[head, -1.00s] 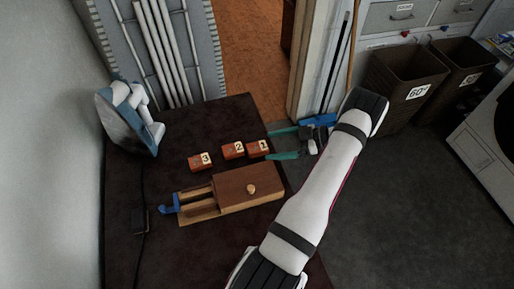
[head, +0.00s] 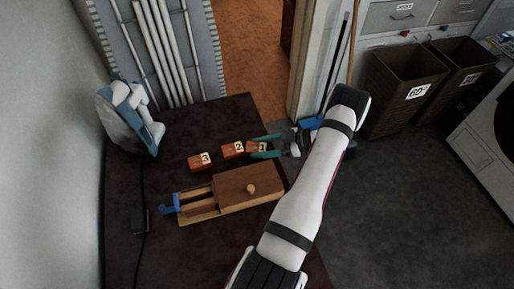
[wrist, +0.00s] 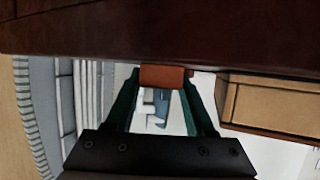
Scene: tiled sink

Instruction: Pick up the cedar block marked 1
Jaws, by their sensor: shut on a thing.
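The cedar block marked 1 (head: 253,147) is a small reddish-brown block with a pale number label, at the right end of a row on the dark table. My gripper (head: 260,147) reaches in from the right with its green fingers on either side of this block. In the wrist view, block 1 (wrist: 163,76) sits between the two fingertips (wrist: 161,80), and the jaws are shut on it. The fingers partly hide it in the head view. I cannot tell whether it is off the table.
Block 2 (head: 232,150) stands close left of block 1, and block 3 (head: 200,162) is farther left. A wooden box (head: 235,190) with a knob and a blue-ended slide lies in front. A blue-and-white object (head: 130,120) stands at back left. The dark table (head: 175,125) is clear behind the blocks.

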